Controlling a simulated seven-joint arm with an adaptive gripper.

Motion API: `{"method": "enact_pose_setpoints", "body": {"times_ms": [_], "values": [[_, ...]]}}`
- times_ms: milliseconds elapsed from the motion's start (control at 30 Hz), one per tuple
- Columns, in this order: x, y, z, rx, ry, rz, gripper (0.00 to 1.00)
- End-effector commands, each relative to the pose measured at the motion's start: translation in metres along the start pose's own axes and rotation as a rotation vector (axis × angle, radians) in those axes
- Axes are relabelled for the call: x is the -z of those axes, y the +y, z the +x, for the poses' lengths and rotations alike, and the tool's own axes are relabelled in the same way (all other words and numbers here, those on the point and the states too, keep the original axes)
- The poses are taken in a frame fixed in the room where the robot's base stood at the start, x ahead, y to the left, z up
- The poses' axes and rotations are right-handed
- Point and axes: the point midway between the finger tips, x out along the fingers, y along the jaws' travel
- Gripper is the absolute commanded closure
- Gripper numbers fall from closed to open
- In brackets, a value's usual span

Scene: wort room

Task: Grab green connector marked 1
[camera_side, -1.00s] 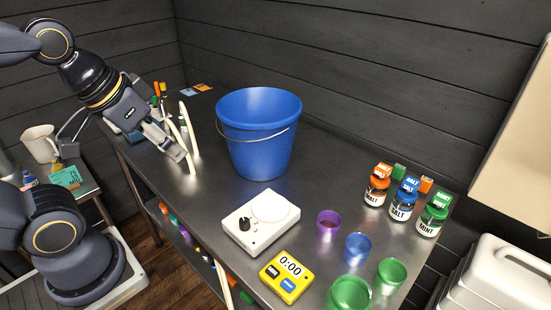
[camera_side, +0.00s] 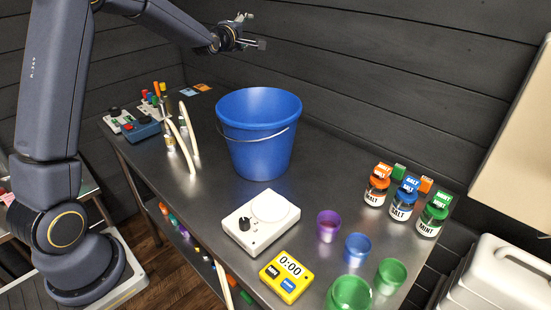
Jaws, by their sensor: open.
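My gripper (camera_side: 255,30) is raised high above the far side of the bench, over and behind the blue bucket (camera_side: 259,150). Its fingers are spread and nothing shows between them. No number 1 is readable on any green piece, so I cannot tell which is the marked connector. Small green, orange and red pieces (camera_side: 157,92) stand upright at the bench's far left, too small to identify. Two pale curved tubes (camera_side: 183,148) rise from metal fittings beside them. More coloured pieces (camera_side: 172,222) lie on the shelf below the bench, partly hidden by its edge.
Control boxes (camera_side: 143,130) sit at the far left of the bench. A white stirrer plate (camera_side: 261,222), a yellow timer (camera_side: 285,276), coloured cups (camera_side: 357,248) and labelled jars (camera_side: 404,200) occupy the front and right.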

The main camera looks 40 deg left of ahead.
Motion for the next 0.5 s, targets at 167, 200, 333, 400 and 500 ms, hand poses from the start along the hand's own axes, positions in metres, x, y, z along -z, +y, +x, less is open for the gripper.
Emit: {"method": "enact_pose_setpoints", "body": {"times_ms": [167,200,333,400,500], "values": [[0.086,-0.051,0.059,-0.263,0.186,-0.375,0.32],[0.103,-0.063,0.064,-0.325,0.215,-0.444,0.32],[0.148,-0.122,0.063,-0.491,0.293,-0.686,0.32],[0.164,-0.175,0.05,-0.54,0.361,-0.872,0.32],[0.176,-0.247,0.022,-0.604,0.488,-1.142,0.32]]}}
